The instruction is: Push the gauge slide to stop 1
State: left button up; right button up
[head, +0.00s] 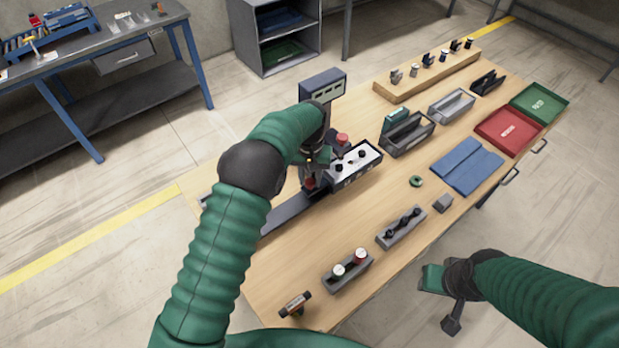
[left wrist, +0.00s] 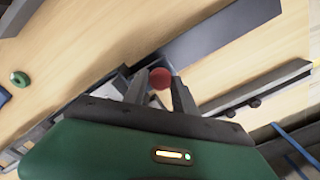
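A long dark rail (head: 285,213) lies on the wooden table and runs up to a grey box with a white top (head: 354,168). The rail also shows in the left wrist view (left wrist: 225,40). A red knob (head: 310,184), seemingly on the gauge slide, is at the box's near left end. My left gripper (head: 318,172) is over it. In the left wrist view the red knob (left wrist: 160,78) sits between the two fingertips, which appear to touch its sides. The slide body and stop 1 cannot be made out. My right gripper (head: 448,303) hangs beyond the table's front edge, apparently empty.
A second red button (head: 342,139) and a grey display box (head: 323,84) stand behind the gauge. Grey holders with knobs (head: 402,228) (head: 348,270) lie in front. A green ring (head: 416,181), blue mat (head: 467,166) and red tray (head: 508,128) are at right.

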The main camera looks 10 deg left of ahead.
pick_arm(q)
jog(key=o, duration=0.3)
notch_tip(320, 180, up, 17)
jog(key=shift+f+b, duration=0.1)
jog(key=shift+b, duration=0.65)
jog(key=s+a+f+t, duration=0.1)
jog(key=s+f, duration=0.3)
jog(key=s, duration=0.5)
jog(key=s+a+f+b, duration=0.1)
jog(key=s+f, duration=0.3)
jog(key=s, duration=0.5)
jog(key=s+a+f+m+t, duration=0.1)
jog(key=s+a+f, duration=0.2)
jog(key=s, duration=0.6)
jog(key=shift+f+t, duration=0.3)
jog(key=shift+f, duration=0.45)
